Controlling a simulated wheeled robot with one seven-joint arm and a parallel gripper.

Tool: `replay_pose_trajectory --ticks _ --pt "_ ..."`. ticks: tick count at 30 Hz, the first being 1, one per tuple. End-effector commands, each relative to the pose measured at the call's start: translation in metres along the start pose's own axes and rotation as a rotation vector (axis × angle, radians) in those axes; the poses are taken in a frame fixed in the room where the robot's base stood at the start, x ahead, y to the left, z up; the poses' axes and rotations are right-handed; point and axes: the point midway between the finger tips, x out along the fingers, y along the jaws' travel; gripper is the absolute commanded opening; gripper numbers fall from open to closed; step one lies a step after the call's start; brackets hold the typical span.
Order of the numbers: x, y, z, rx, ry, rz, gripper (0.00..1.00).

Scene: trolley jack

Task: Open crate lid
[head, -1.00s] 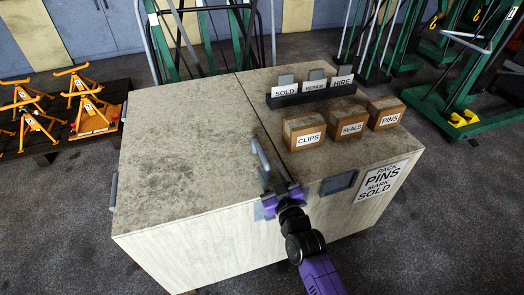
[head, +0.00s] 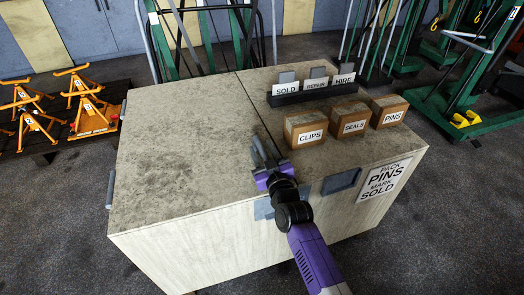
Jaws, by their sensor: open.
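The crate (head: 180,240) is a large pale wooden box with a stained grey top in the head view. The left part of its top is the lid (head: 170,160), lying flat and closed, with a seam on its right side. A grey bar handle (head: 260,148) stands near the lid's right edge. My gripper (head: 268,165) is purple and grey and is at this handle, above the front part of the top. Its jaws are open. The fingers partly hide the handle, and I cannot tell whether they touch it.
Small boxes marked CLIPS (head: 306,126), SEALS (head: 349,118) and PINS (head: 388,111) stand on the right top. Behind them is a black card rack (head: 312,93). A sign (head: 382,182) is on the front. Orange stands (head: 90,105) are at the left, green jacks (head: 465,110) at the right.

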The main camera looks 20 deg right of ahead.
Motion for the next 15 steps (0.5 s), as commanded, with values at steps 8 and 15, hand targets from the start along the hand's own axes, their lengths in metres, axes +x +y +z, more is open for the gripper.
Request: replay_pose_trajectory --ticks 8,15 --pt "-0.0003 0.0004 0.0000 0.000 0.000 0.001 0.00" --pt "-0.0004 0.0010 0.0001 -0.001 0.000 0.002 0.00"
